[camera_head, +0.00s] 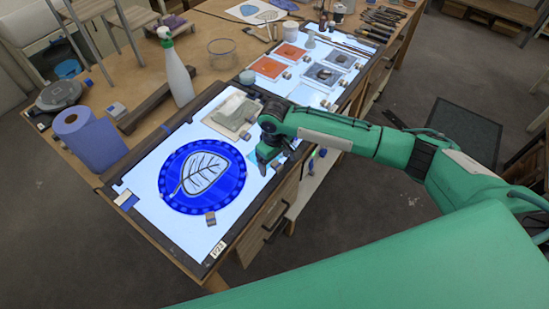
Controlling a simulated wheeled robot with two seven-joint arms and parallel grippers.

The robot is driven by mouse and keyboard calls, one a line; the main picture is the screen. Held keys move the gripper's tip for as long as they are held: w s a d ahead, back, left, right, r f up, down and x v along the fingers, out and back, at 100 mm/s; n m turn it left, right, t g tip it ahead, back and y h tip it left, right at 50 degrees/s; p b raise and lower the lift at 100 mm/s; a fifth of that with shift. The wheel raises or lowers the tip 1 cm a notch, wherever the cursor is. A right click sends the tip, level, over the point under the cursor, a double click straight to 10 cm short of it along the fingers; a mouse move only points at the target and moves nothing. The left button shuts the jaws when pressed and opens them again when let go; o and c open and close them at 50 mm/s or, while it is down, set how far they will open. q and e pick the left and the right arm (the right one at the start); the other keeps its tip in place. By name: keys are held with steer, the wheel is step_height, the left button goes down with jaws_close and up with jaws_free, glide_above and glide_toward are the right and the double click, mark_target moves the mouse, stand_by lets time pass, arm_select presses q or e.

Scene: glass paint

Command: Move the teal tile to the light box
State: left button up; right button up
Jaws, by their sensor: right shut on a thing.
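The light box (150,228) is a long, bright white panel in a dark frame on the wooden workbench. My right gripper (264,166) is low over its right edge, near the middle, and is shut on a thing. A small teal patch shows at its fingers, consistent with the teal tile, but the gripper and its same-coloured body hide most of it. I cannot tell whether it touches the panel. My left gripper is not in view.
A blue round glass piece with a leaf (222,200) lies left of my right gripper. A pale grey-green tile (230,113) lies behind it, with orange tiles (268,67) farther back. A spray bottle (178,78) and blue paper roll (90,140) stand along the left.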

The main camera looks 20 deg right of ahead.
steer(key=shift+f, duration=0.15)
stand_by(0.6)
steer(key=o, duration=1)
steer(key=shift+r, duration=0.35)
step_height(320, 180, up, 13)
steer(key=b, duration=0.4)
